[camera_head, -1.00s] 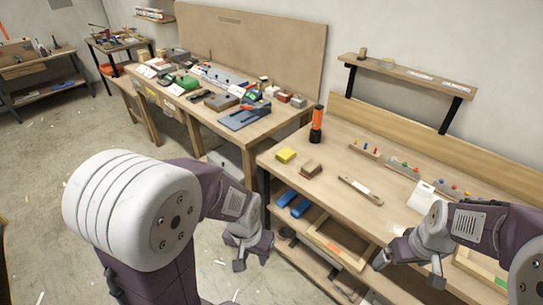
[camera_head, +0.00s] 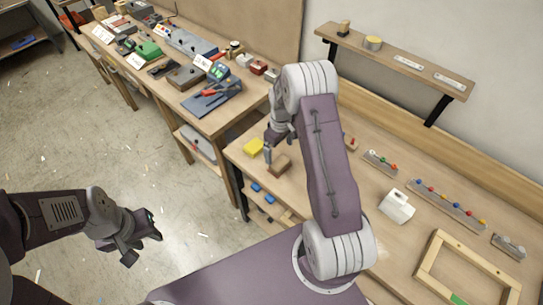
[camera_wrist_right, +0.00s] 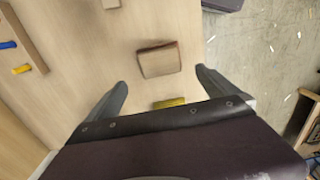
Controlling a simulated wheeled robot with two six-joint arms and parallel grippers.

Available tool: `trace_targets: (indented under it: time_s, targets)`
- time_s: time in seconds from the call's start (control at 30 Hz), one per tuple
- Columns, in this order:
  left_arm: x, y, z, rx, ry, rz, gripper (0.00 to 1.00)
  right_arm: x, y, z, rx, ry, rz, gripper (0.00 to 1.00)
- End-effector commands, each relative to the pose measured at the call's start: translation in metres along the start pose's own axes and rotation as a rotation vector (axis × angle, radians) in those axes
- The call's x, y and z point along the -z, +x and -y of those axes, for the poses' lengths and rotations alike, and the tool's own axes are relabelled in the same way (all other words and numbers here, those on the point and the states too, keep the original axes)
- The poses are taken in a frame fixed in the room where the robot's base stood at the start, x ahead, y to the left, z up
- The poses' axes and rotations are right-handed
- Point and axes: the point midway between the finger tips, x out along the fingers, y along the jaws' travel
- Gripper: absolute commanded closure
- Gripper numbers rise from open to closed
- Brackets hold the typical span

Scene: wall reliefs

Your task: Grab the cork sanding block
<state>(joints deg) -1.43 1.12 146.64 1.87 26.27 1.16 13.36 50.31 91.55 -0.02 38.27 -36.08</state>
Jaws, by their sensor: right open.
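The cork sanding block appears to be the small brown block (camera_head: 279,166) on the near left part of the right-hand workbench (camera_head: 395,262). In the right wrist view the brown block (camera_wrist_right: 159,60) lies a little beyond the fingertips, roughly centred between them. My right gripper (camera_head: 279,150) is open and empty just above and behind the block. Its two fingers also show in the wrist view (camera_wrist_right: 160,80). My left gripper (camera_head: 144,247) is over the floor, away from the bench, with its fingers apart and nothing between them.
A yellow sponge-like block (camera_head: 253,147) lies beside the brown block; it shows partly in the wrist view (camera_wrist_right: 169,103). Racks with coloured pegs (camera_head: 450,203), a white object (camera_head: 397,206) and a wooden frame (camera_head: 467,272) stand further right. A tool-covered bench (camera_head: 225,123) stands left.

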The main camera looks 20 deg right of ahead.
Motion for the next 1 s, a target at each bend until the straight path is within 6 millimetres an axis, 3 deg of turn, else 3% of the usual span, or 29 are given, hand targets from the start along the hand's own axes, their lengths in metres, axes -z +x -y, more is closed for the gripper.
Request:
trace_targets:
  time_s: [0.17, 0.4, 0.57, 0.7, 0.83, 1.0]
  targets:
    - [0.0, -0.004, 0.0, 0.0, 0.0, 0.001, 0.64, -0.001, 0.0, -0.001, 0.0, 0.005, 0.0, 0.02]
    - [0.001, -0.014, 0.0, 0.0, 0.0, 0.0, 0.64, -0.001, 0.033, -0.002, 0.0, 0.005, 0.0, 0.02]
    - [0.002, -0.016, 0.0, 0.0, 0.0, 0.0, 0.64, -0.001, 0.039, -0.002, 0.0, 0.005, -0.001, 0.02]
    - [0.003, -0.031, -0.001, 0.0, 0.0, 0.0, 0.64, -0.003, 0.06, -0.003, 0.002, 0.005, 0.002, 0.02]
    - [0.003, -0.033, -0.001, 0.0, 0.0, 0.0, 0.64, -0.002, 0.082, -0.004, 0.001, 0.004, 0.0, 0.02]
    - [0.003, -0.033, -0.001, 0.0, 0.0, 0.0, 0.64, -0.001, 0.088, -0.004, -0.002, 0.004, -0.003, 0.02]
